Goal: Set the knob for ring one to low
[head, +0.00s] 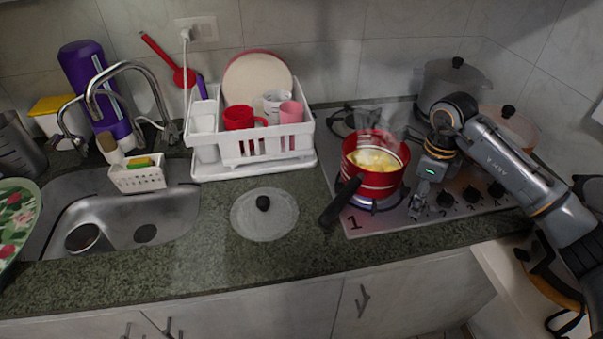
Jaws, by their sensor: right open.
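The steel stove (390,222) is at the right of the counter, with a printed "1" (353,223) at its front left corner. A red pot (376,165) with a black handle and yellow food stands on the front left burner, and a bluish glow (372,203) shows under it. Black knobs (472,194) line the stove's right front; three show clearly. My right gripper (418,206) points down, open, just left of these knobs and right of the pot. It may hide another knob; contact cannot be told. My left gripper is out of view.
A grey pot (452,82) and a lidded pan (512,122) stand at the back right. A glass lid (264,214) lies on the counter left of the stove. The pot's handle juts over the stove's left edge. A white dish rack (250,160) stands behind the lid.

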